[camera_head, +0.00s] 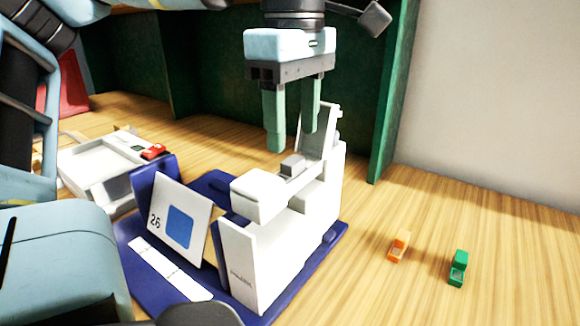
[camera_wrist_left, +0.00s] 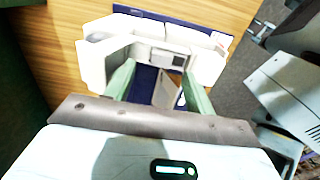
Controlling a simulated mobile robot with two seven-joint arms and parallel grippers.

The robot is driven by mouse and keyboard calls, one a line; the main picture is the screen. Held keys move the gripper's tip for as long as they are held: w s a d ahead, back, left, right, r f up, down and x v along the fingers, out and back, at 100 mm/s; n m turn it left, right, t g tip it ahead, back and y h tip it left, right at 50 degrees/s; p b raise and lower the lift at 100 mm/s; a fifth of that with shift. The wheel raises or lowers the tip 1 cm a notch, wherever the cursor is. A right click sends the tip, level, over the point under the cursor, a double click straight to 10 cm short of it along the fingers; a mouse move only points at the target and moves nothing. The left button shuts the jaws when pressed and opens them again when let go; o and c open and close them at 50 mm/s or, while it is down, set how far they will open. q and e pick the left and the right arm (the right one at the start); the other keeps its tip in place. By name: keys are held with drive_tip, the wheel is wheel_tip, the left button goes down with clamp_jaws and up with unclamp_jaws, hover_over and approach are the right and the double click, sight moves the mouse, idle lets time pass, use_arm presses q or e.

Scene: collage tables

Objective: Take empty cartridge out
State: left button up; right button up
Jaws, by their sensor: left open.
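A white machine (camera_head: 262,255) stands on a dark blue base, with its upright part (camera_head: 315,135) raised at the back. A small grey block (camera_head: 292,165) sits in its upper part; I cannot tell if this is the empty cartridge. My left gripper (camera_head: 293,140) is open and empty, with its green fingers pointing down just above the machine's upper part. In the left wrist view the left gripper (camera_wrist_left: 158,70) has its fingers spread over the white machine (camera_wrist_left: 93,62). A grey square part (camera_wrist_left: 178,60) shows near the right finger. My right gripper is not in view.
A small orange piece (camera_head: 398,246) and a small green piece (camera_head: 458,268) lie on the wooden table to the right. A card marked 26 (camera_head: 179,218) stands left of the machine. A white device (camera_head: 105,168) is farther left. Dark green panels (camera_head: 215,75) stand behind.

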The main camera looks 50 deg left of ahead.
sight(293, 160)
use_arm(q)
wheel_tip(293, 160, down, 4)
drive_tip(key=shift+s+f, duration=0.1)
drive_tip(key=shift+c, duration=0.2)
drive_tip(key=c, duration=1)
wheel_tip(293, 160, up, 10)
drive_tip(key=p, duration=0.1)
drive_tip(key=shift+r, duration=0.25)
